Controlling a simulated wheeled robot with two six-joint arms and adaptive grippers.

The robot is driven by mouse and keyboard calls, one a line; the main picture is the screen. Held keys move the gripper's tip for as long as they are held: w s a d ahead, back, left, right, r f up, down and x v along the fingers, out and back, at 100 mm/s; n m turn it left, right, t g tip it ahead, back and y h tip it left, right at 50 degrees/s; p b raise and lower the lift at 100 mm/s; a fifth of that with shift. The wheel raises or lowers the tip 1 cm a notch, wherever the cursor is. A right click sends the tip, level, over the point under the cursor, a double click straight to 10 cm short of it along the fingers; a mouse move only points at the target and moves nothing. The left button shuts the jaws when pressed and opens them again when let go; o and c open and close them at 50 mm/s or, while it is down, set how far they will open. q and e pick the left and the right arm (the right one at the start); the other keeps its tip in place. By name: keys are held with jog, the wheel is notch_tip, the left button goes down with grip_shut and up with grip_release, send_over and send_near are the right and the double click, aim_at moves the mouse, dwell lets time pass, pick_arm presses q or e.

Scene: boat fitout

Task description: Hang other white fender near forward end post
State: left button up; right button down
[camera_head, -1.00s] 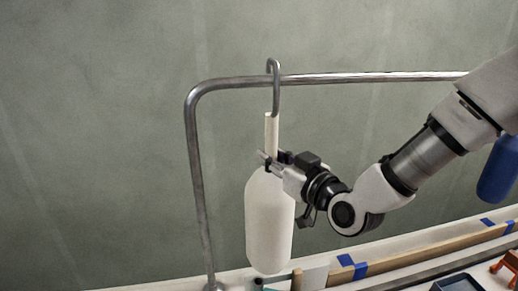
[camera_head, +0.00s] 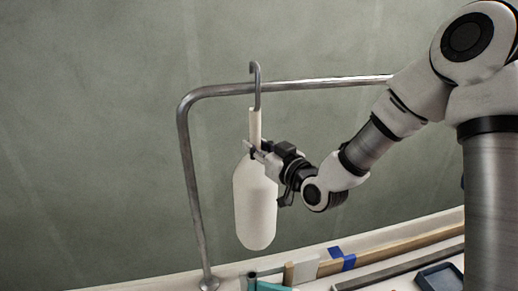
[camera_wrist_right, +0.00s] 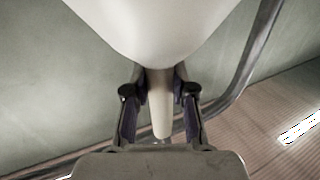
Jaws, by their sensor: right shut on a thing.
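A white fender (camera_head: 255,205) hangs upright with a white neck and a grey metal hook (camera_head: 256,85) at its top. The hook is at the top rail (camera_head: 300,84), near the bend into the forward end post (camera_head: 194,190); I cannot tell if the rail bears its weight. My right gripper (camera_head: 255,147) is shut on the fender's neck. In the right wrist view the neck (camera_wrist_right: 159,100) is between the two fingers and the white body fills the top. My left gripper is not in view.
Below the rail is a ledge with a wooden strip (camera_head: 400,247), blue tape (camera_head: 342,259), a teal item (camera_head: 272,286) and a dark tray (camera_head: 440,278). My right arm spans the right side. The wall behind is bare.

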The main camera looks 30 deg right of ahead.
jog(key=shift+w+d+r, duration=0.1)
jog(key=shift+w+d, duration=0.15)
jog(key=shift+w, duration=0.75)
jog(key=shift+w+f+b, duration=0.1)
jog(key=shift+f+b, duration=1.3)
jog(key=shift+f, duration=0.3)
jog(key=c, duration=0.9)
grip_release()
